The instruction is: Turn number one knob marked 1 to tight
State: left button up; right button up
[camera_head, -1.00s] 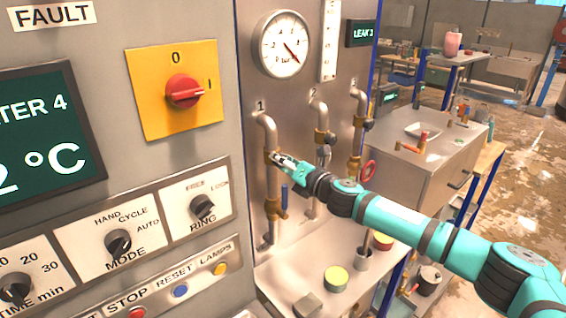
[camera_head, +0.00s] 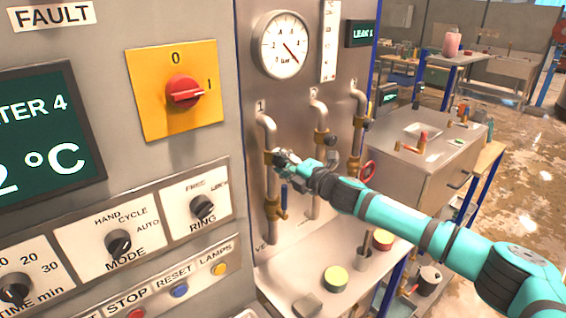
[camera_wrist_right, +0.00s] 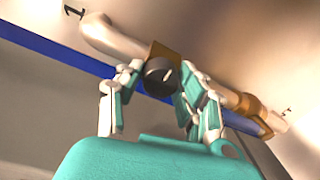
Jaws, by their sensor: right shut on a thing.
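The pipe marked 1 (camera_head: 269,203) runs down the grey panel, with its number label at its top. Its dark round knob (camera_wrist_right: 159,75) sits on a brass fitting (camera_wrist_right: 165,52) in the right wrist view. My right gripper (camera_head: 281,159) is at this fitting in the head view, and its fingers hide most of the knob there. In the wrist view the right gripper (camera_wrist_right: 160,86) has one finger on each side of the knob and is shut on it. My left gripper is not in view.
Pipes marked 2 (camera_head: 319,178) and 3 (camera_head: 357,135) stand to the right, close to my right arm. A blue-handled valve (camera_head: 284,197) is lower on pipe 1. A round gauge (camera_head: 286,45) hangs above. A shelf below holds a yellow-green tin (camera_head: 336,279).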

jog(key=shift+r, duration=0.1)
dwell(0.3)
jog(key=o, duration=1.1)
jog(key=shift+o, duration=0.2)
jog(key=shift+d, duration=0.1)
jog(key=v, duration=1.2)
